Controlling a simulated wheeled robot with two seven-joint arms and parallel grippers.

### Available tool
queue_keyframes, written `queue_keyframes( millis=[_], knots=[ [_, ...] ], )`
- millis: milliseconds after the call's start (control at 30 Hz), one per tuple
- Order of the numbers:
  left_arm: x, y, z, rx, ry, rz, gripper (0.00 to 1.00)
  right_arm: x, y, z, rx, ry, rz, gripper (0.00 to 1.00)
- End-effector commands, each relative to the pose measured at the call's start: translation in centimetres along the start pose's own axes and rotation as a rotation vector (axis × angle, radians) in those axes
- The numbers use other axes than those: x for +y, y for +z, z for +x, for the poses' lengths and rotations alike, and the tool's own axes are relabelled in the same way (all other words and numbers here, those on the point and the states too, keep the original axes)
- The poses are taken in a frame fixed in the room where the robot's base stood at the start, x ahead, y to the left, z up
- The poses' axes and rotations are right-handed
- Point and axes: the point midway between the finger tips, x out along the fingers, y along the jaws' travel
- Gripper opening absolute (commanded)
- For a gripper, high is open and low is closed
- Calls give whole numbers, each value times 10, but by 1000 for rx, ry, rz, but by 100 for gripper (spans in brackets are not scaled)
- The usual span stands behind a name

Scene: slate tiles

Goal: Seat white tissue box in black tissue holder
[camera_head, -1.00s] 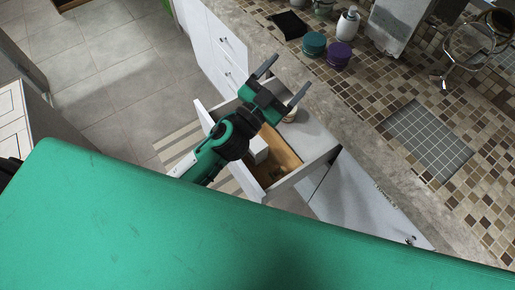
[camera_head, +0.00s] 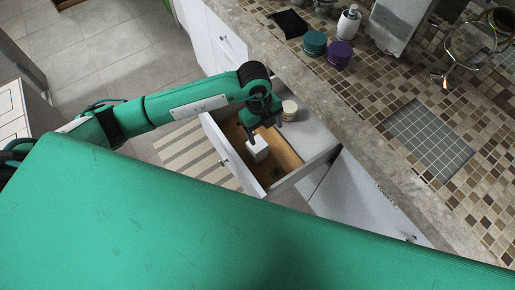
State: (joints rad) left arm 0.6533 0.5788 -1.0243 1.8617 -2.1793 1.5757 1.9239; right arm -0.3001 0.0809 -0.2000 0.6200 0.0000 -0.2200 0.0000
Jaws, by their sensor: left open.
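The white tissue box (camera_head: 257,152) is a small white block standing inside the open drawer. My left gripper (camera_head: 265,132) points down into the drawer, right at the box's top end. Its fingers are spread, and the gripper hides part of the box; I cannot tell whether they touch it. A flat black square thing (camera_head: 291,23), which looks like the black tissue holder, lies on the counter at the top. Nothing shows in it. My right gripper is not in view.
The drawer (camera_head: 287,157) has a wooden inside and close walls around the box. A stack of pale round things (camera_head: 290,109) sits behind it. On the tiled counter (camera_head: 400,80) stand a teal jar (camera_head: 314,43), a purple jar (camera_head: 339,54), a white dispenser (camera_head: 348,21) and a mirror (camera_head: 469,43).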

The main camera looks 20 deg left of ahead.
Motion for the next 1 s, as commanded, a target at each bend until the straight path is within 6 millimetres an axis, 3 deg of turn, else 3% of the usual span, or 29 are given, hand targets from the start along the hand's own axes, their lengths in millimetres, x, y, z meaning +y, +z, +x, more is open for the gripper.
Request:
queue_keyframes(
  millis=[100,200,600,1000],
  knots=[
    [9,28,-5,-116,62,-53,78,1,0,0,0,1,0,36],
    [12,37,-3,-154,83,-75,78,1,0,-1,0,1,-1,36],
    [18,47,64,-153,85,-75,78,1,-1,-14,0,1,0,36],
    [16,48,99,-153,84,-75,78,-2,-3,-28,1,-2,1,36]
  ],
)
